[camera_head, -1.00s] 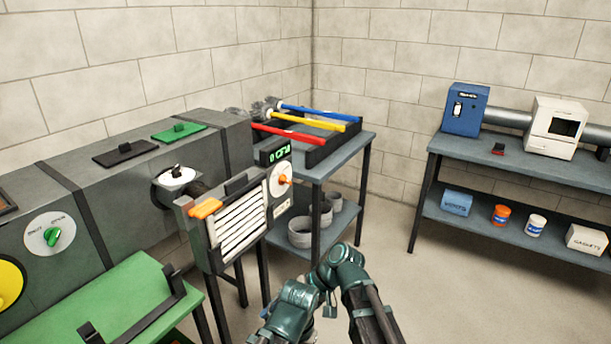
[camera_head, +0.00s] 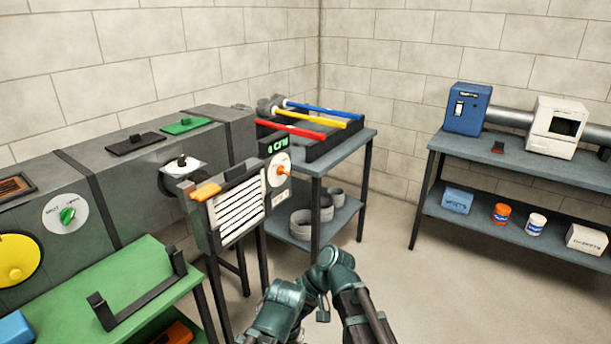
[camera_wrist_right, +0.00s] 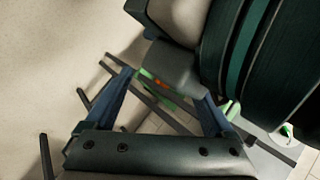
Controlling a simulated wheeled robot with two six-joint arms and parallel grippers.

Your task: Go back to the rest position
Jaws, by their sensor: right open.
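My right gripper (camera_wrist_right: 165,85) shows in the right wrist view with its two blue fingers spread and nothing between them. Dark arm links and metal bars with green and orange parts show beyond it. In the head view, my green and black arm links (camera_head: 335,280) rise at the bottom centre, over the floor; no fingertips can be made out there. My left gripper is not in view. Brushes with a red handle (camera_head: 290,130), a yellow handle (camera_head: 318,116) and a blue handle (camera_head: 325,110) lie in a black tray on the far grey table (camera_head: 345,148).
A grey duct (camera_head: 120,190) runs along the left wall. A vent unit (camera_head: 235,210) with a gauge stands beside it. A green table (camera_head: 145,280) with a black handle is at lower left. A shelf table (camera_head: 530,170) stands at right. The floor (camera_head: 450,290) between is clear.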

